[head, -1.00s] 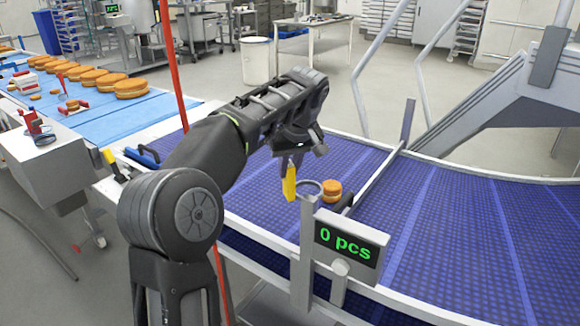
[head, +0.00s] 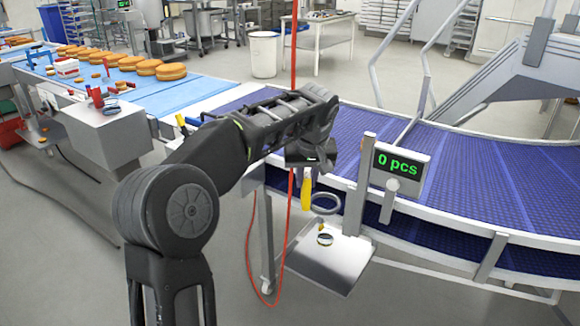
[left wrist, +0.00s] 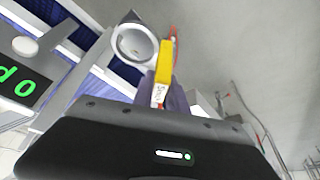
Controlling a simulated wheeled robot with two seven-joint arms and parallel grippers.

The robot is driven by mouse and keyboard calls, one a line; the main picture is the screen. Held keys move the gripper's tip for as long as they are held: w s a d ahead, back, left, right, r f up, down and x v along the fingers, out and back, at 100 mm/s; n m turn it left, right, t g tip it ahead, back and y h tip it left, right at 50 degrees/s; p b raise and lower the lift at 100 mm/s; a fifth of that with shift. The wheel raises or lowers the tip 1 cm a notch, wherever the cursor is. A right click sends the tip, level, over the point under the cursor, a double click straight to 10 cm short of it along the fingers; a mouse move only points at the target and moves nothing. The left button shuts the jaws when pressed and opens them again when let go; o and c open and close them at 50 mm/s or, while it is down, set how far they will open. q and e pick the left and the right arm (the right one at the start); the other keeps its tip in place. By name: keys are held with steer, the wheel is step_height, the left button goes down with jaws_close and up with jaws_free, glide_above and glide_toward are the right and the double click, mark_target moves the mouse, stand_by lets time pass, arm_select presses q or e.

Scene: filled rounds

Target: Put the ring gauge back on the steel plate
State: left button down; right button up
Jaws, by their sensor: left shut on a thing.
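The ring gauge, a steel ring with a yellow handle (head: 306,194), hangs from my left gripper (head: 307,176), which is shut on the handle. In the left wrist view the ring gauge (left wrist: 166,66) shows its handle and open ring past my left gripper (left wrist: 165,95). The steel plate (head: 336,272) is a shiny shelf low beside the conveyor. In the head view the ring appears above the plate's far part, apart from it. A small ring-like shape with a yellow bit shows on the plate; I cannot tell if it is a reflection. My right gripper is not in view.
The blue conveyor (head: 470,170) with its pale side rail lies beyond and right of the plate. A post and a display (head: 400,165) reading "0 pcs" stand close right of the gauge. A red cable (head: 250,255) hangs left of the plate.

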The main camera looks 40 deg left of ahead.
arm_select(q)
steer(key=s+d+f+m+h, duration=0.1)
steer(key=s+d+f+m, duration=0.1)
steer(key=d+f, duration=0.2)
steer(key=s+d+f+m+h, duration=0.1)
steer(key=s+d+f+m, duration=0.1)
steer(key=d, duration=0.6)
steer(key=s+d+f+m+t+h, duration=0.1)
steer(key=s+d+f+m, duration=0.1)
steer(key=d+f, duration=0.3)
steer(key=shift+d+f+m, duration=0.4)
steer(key=shift+d+m, duration=0.4)
steer(key=shift+m, duration=0.1)
